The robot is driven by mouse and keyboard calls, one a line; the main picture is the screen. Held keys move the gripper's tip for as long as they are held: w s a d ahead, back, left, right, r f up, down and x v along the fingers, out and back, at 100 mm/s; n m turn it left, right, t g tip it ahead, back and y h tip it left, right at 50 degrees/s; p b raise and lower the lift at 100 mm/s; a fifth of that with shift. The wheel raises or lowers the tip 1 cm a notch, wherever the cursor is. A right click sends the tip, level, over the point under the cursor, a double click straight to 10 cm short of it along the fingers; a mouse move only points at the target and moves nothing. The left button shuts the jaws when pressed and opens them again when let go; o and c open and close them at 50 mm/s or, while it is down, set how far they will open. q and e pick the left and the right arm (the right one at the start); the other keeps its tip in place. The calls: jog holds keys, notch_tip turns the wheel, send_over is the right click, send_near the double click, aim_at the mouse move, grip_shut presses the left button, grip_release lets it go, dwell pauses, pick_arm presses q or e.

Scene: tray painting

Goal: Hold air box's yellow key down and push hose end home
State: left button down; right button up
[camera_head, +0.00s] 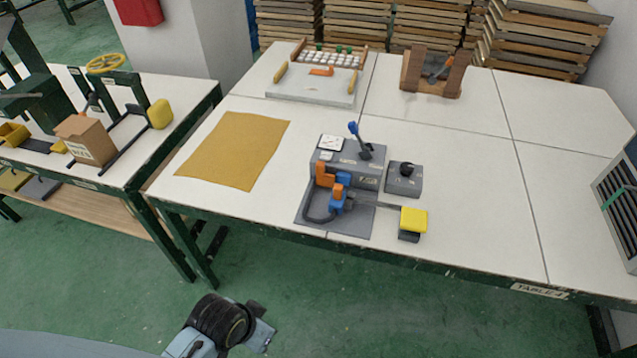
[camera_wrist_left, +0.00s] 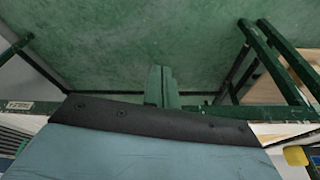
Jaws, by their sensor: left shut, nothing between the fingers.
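The air box (camera_head: 348,172) is a grey unit on the white table, with an upright blue-tipped lever on top. Its yellow key (camera_head: 413,219) is a square yellow pad on a dark base at the right, joined to the unit by a thin bar. On the front grey plate are orange and blue parts (camera_head: 338,196) and a dark curved hose (camera_head: 318,216); I cannot tell exactly which part is the hose end. My left gripper (camera_wrist_left: 161,88) is shut and empty over the green floor. My left arm shows at the bottom of the head view, apart from the air box. My right gripper is not visible.
A grey block with a black knob (camera_head: 404,178) stands right of the air box. A yellow-brown mat (camera_head: 235,150) lies left. A tray with a rack (camera_head: 318,88) and a brown-sided holder (camera_head: 433,75) stand behind. The table's front edge (camera_head: 400,265) lies between my arm and the box.

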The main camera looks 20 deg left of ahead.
pick_arm(q)
jog(key=w+d+r+m+h+p, duration=0.1)
jog(key=w+d+r+m+h, duration=0.2)
jog(key=d+r, duration=0.4)
jog(key=w+d+r+m+h, duration=0.1)
jog(key=w+d+r+m, duration=0.3)
jog(key=d+r+m, duration=0.25)
jog(key=w+d+r+m+g+h, duration=0.1)
jog(key=w+d+m+h, duration=0.15)
jog(key=d+m, duration=0.8)
jog(key=w+a+m+y, duration=0.2)
jog(key=w+a+m, duration=0.4)
jog(key=w, duration=0.5)
jog(key=w+a+r+m+y, duration=0.1)
jog(key=w+a+m+y, duration=0.2)
jog(key=w+a+m, duration=0.3)
jog(key=w+a, duration=0.4)
jog(key=w, duration=0.1)
jog(key=shift+r+m+t, duration=0.3)
jog(key=shift+m, duration=0.1)
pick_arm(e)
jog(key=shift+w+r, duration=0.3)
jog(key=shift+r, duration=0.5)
pick_arm(q)
jog(key=shift+y, duration=0.25)
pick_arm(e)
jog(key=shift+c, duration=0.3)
